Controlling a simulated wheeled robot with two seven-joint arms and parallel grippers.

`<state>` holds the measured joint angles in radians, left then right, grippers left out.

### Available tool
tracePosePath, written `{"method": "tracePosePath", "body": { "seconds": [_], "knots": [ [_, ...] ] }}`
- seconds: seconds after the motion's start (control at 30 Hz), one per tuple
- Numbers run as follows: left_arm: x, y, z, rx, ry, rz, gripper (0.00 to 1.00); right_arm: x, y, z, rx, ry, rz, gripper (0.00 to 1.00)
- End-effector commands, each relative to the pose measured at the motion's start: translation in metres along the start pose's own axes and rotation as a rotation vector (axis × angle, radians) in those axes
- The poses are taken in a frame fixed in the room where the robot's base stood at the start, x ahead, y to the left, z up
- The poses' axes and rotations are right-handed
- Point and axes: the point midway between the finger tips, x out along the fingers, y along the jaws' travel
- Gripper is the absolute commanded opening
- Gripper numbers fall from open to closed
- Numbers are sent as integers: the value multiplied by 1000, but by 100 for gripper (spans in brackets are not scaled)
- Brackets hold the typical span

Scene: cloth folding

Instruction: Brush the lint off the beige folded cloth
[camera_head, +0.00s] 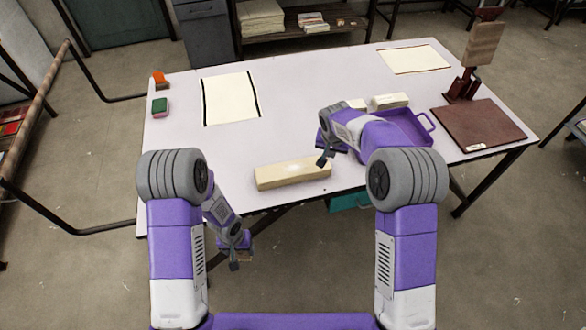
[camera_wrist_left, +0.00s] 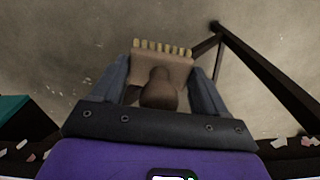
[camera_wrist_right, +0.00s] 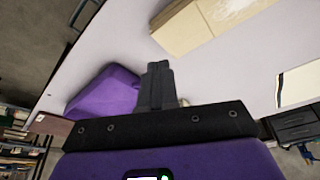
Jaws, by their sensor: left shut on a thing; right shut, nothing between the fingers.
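The beige folded cloth (camera_head: 275,179) lies as a long, thick block near the table's front edge. A pale patch that looks like lint shows on its top; the cloth also appears in the right wrist view (camera_wrist_right: 180,33). My left gripper (camera_head: 236,262) is low in front of the table, off its edge. In the left wrist view it is shut on a brush (camera_wrist_left: 160,92) with a rounded brown handle and pale bristles. My right gripper (camera_head: 323,159) is shut and empty, just above or beside the cloth's right end; contact is unclear. Its closed fingers show in the right wrist view (camera_wrist_right: 158,85).
A purple tray (camera_head: 423,122) with folded pale cloths stands right of the cloth. A brown board (camera_head: 478,122) with an upright stand lies farther right. A black-striped sheet (camera_head: 229,98) and small orange and green blocks (camera_head: 159,107) are at the left. The table left of the cloth is clear.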

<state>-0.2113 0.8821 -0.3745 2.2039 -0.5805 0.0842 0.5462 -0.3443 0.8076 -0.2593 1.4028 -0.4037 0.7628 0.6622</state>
Motion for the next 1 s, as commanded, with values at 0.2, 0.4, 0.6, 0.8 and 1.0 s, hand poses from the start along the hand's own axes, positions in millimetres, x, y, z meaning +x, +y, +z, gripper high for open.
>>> {"method": "tracePosePath", "body": {
  "seconds": [0.2, 0.4, 0.6, 0.8, 1.0],
  "knots": [
    [-2, 0, 0, 0, 0, 0, 50, -3, 0, -1, 0, 0, 0, 0],
    [-3, 0, 0, 0, 0, 0, 50, -7, 0, -1, 0, 1, -1, 0],
    [-13, 0, 0, 0, 0, 0, 50, -39, 0, -2, 0, 3, -2, 0],
    [-24, 0, 0, 0, 0, 0, 50, -84, -1, -2, 0, 3, -3, 0],
    [-31, 0, 0, 0, 0, 0, 50, -114, 0, -2, 0, 1, -1, 0]
  ]
}}
